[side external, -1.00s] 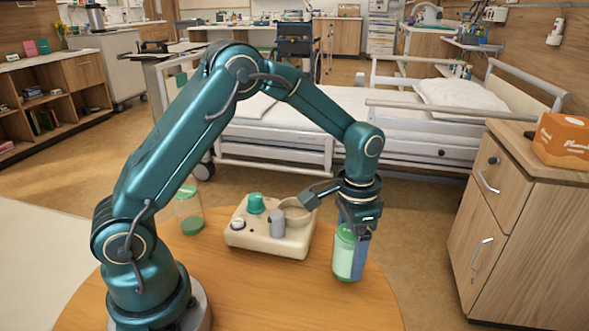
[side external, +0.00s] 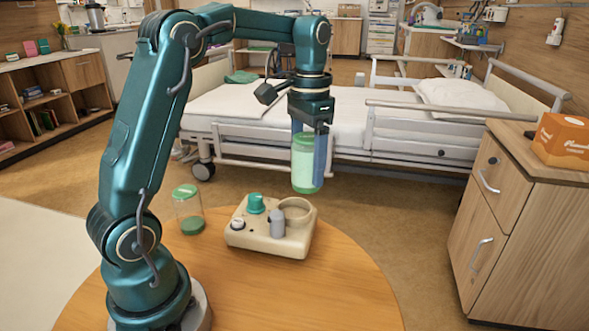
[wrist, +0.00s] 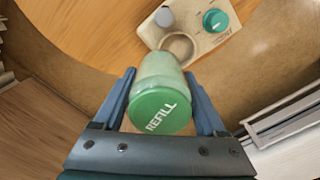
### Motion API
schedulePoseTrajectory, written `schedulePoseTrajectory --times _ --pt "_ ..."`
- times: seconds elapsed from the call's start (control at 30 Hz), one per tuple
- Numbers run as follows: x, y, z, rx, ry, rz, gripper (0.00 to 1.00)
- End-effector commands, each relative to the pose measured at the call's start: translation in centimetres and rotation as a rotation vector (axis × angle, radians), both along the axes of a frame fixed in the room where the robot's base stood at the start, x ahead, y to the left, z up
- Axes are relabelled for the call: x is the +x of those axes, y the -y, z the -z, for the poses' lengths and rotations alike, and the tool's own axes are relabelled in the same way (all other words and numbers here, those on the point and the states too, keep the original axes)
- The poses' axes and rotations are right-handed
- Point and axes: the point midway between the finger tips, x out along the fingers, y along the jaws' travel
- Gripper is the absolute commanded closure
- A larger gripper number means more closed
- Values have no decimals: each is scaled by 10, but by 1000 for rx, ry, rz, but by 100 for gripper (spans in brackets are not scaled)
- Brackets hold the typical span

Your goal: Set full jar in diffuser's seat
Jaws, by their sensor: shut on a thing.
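My gripper (side external: 309,160) is shut on a jar (side external: 303,172) with pale green contents, held upright in the air. In the wrist view the jar's green lid (wrist: 160,112) reads "REFILL" and sits between the blue fingers of my gripper (wrist: 165,98). The cream diffuser (side external: 268,243) stands on the round table. Its round, ring-shaped seat (side external: 296,206) is empty, and the jar hangs above and slightly right of it. The seat (wrist: 179,44) also shows just beyond the jar in the wrist view. A second jar (side external: 189,211), with a green lid and little green at its bottom, stands left of the diffuser.
The diffuser carries a teal knob (side external: 256,203), a white dial (side external: 237,223) and a grey post (side external: 277,224) beside the seat. The right and front of the wooden table (side external: 340,285) are clear. A bed (side external: 400,130) and a cabinet (side external: 520,200) stand beyond it.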

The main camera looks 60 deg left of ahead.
Motion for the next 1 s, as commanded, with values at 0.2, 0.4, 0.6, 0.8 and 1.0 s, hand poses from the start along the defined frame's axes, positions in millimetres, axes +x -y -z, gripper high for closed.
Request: schedulePoseTrajectory --times 0.2,0.4,0.6,0.8,1.0 --pt "-7 -30 -6 6 19 -102 100" --pt "-7 -32 4 6 17 -107 100" --pt "-8 -31 23 5 15 -107 100" --pt "-8 -31 42 5 16 -106 100" --pt "-8 -31 59 5 15 -106 100"
